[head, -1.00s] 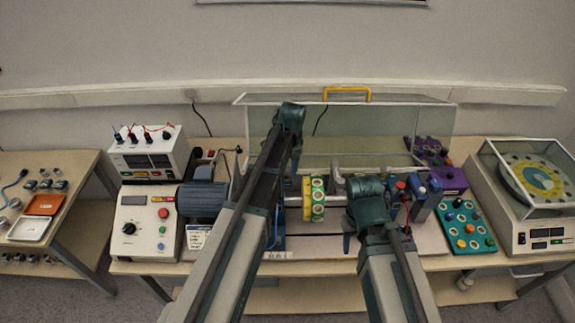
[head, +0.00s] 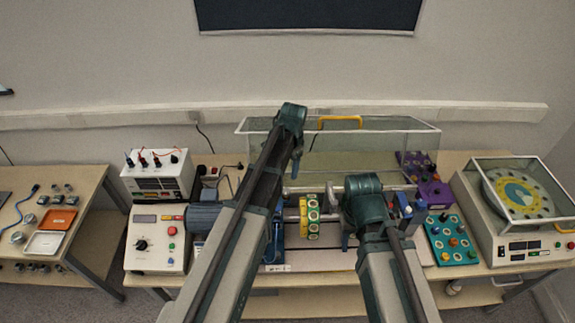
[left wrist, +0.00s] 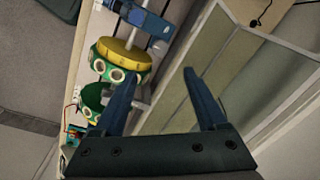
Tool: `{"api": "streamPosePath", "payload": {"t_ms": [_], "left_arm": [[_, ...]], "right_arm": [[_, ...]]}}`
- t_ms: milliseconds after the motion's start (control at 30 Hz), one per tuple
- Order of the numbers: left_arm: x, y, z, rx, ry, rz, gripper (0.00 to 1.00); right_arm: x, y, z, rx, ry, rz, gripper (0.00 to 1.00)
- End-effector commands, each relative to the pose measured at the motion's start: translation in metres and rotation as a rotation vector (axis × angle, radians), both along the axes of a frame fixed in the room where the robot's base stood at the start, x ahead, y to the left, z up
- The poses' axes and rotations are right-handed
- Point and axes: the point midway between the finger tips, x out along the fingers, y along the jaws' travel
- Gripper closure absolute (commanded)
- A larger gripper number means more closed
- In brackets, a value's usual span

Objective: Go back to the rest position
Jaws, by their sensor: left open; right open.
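In the head view my left gripper (head: 297,155) hangs above the bench in front of the clear guard. Its open, empty fingers also show in the left wrist view (left wrist: 156,80). My right gripper (head: 346,236) is low over the front of the rig, mostly hidden behind its own wrist; it is open. Between the arms stands a yellow-rimmed wheel with green and white round parts (head: 313,218).
The clear guard (head: 400,140) with a yellow handle (head: 340,121) stands behind the rig. A white control box (head: 155,240) is on the left, a teal knob board (head: 450,242) and a covered dial machine (head: 520,215) on the right. A side table (head: 85,190) stands farther left.

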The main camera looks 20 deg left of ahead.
Motion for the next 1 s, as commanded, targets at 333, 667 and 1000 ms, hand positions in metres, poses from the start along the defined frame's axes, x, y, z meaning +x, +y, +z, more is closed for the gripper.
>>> {"api": "streamPosePath", "payload": {"t_ms": [333, 667, 1000], "left_arm": [[-0.001, -0.001, 0.006, 0.000, 0.000, 0.000, 0.26], [-0.007, -0.005, -0.002, -0.001, 0.002, 0.007, 0.26], [-0.113, -0.075, -0.112, -0.005, 0.031, 0.172, 0.26]], "right_arm": [[0.000, 0.000, 0.006, 0.001, 0.000, -0.006, 0.50], [0.000, 0.000, -0.002, 0.000, -0.001, -0.005, 0.50], [0.001, 0.000, -0.111, -0.001, -0.002, 0.006, 0.50]]}}
